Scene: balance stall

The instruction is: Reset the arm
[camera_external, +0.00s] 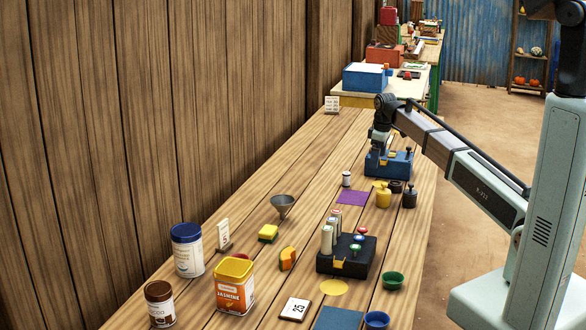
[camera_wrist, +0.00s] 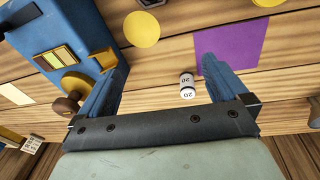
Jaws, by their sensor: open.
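My gripper (camera_external: 380,137) is at the far part of the long wooden table, just over the blue device (camera_external: 402,165). In the wrist view my gripper (camera_wrist: 168,75) has its two blue fingers wide apart, with nothing held between them. The blue device (camera_wrist: 100,12) is at the upper left there, close to the left finger; I cannot tell whether they touch. A small white cylinder marked 20 (camera_wrist: 187,87) lies in view near the right finger, apart from it. It also shows in the external view (camera_external: 346,180).
Nearer are a black block with cylinders (camera_external: 345,268), a funnel (camera_external: 283,203), a jasmine tin (camera_external: 234,290), jars and cups. A plank wall (camera_external: 200,100) borders the left.

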